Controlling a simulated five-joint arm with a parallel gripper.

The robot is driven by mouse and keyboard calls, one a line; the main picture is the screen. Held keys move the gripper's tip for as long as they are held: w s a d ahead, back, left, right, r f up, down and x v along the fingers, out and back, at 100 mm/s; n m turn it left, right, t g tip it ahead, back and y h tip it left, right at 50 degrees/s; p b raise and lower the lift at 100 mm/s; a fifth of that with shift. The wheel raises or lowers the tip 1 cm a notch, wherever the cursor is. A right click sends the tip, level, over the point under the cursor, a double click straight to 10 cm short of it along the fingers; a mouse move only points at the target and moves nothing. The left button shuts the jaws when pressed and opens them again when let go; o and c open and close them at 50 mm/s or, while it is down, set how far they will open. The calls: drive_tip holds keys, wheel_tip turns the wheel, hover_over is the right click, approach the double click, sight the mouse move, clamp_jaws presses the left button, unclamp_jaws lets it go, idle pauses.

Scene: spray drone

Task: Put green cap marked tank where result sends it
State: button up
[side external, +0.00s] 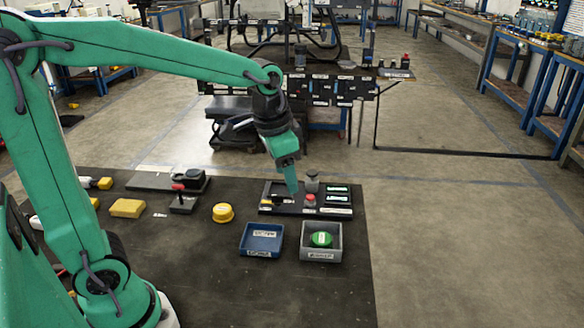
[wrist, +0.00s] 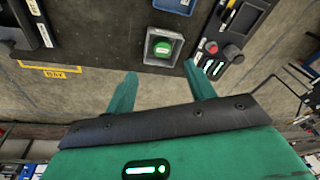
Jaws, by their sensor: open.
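A round green tank with a label on its top (side external: 321,239) sits inside a small open grey tray (side external: 336,254), right of centre on the dark table. It also shows in the wrist view (wrist: 164,47), inside the grey tray (wrist: 148,59) beyond the fingertips. My gripper (side external: 292,188) is open and empty, above the dark panel (side external: 270,208) and behind the trays. In the wrist view its fingers (wrist: 161,82) are spread, with nothing between them. The tray labels are too small to read surely.
A blue tray (side external: 262,252) stands left of the grey one. The panel bears a red knob (side external: 310,200), a grey knob (side external: 312,183) and two lit displays. A yellow round cap (side external: 223,212) and a yellow block (side external: 127,208) lie leftward. The table front is clear.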

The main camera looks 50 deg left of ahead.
drive_tip(key=s+a+r+n+t, duration=0.1)
drive_tip(key=s+a+n+t, duration=0.1)
drive_tip(key=s, duration=1.2)
drive_tip(key=shift+r+n+t, duration=0.4)
drive_tip(key=shift+n+t, duration=0.2)
drive_tip(key=shift+n, duration=0.3)
